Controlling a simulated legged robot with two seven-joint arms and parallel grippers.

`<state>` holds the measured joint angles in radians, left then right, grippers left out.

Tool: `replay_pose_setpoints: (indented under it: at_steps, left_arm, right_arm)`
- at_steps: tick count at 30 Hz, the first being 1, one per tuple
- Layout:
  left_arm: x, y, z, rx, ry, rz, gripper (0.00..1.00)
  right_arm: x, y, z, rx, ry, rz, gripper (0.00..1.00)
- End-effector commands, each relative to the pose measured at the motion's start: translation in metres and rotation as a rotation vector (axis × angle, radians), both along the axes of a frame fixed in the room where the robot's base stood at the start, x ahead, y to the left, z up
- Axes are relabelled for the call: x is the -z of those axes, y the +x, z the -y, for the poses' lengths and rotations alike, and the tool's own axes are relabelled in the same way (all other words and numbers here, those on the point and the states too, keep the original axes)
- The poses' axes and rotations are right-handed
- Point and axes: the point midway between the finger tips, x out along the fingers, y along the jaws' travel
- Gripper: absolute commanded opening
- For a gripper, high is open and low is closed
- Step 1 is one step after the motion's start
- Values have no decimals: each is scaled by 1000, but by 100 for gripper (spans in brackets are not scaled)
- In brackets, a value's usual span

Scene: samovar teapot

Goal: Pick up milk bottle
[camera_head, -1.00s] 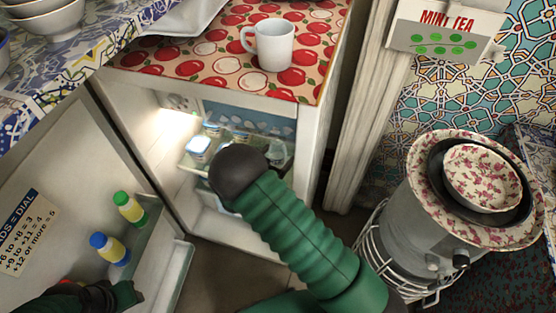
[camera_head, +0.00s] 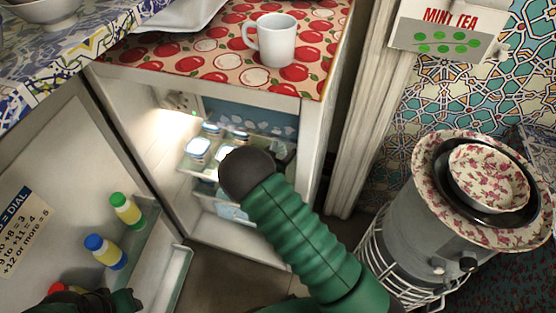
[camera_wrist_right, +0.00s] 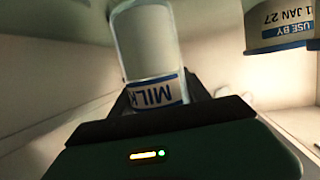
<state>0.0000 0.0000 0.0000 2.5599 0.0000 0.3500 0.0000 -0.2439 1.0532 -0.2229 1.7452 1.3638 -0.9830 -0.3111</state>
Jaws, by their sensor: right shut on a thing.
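The milk bottle (camera_wrist_right: 148,45) is a clear bottle with white contents and a label reading MILK. In the right wrist view it stands between the dark fingers of my right gripper (camera_wrist_right: 160,98), which is shut on it. In the head view my green right arm reaches into the open fridge (camera_head: 312,135), and its dark wrist hides the gripper and the bottle. My left gripper (camera_head: 95,300) shows only partly at the bottom left edge, dark and blurred against the fridge door; its jaws cannot be made out.
Small jars (camera_head: 197,150) stand on the fridge shelf beside my right arm. Another container (camera_wrist_right: 280,22) with a USE BY label is close at the right. The open door (camera_head: 60,190) holds bottles with green and blue caps (camera_head: 106,251). A white mug (camera_head: 272,42) sits on top.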

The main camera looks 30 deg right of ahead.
Motion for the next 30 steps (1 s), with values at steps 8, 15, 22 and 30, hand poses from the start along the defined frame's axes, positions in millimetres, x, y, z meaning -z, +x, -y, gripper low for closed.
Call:
replay_pose_setpoints:
  at_steps: [8,15,22,30]
  left_arm:
    - [0,0,0,0,0,0,36]
    - [-1,0,0,0,0,0,36]
    - [-9,0,0,0,0,0,36]
    - [-23,0,0,0,0,0,36]
  right_arm:
    - [-1,0,0,0,-1,2,0]
    - [-3,0,0,0,-1,2,0]
    - [-15,0,0,0,-1,2,0]
    - [-41,1,0,1,-2,3,0]
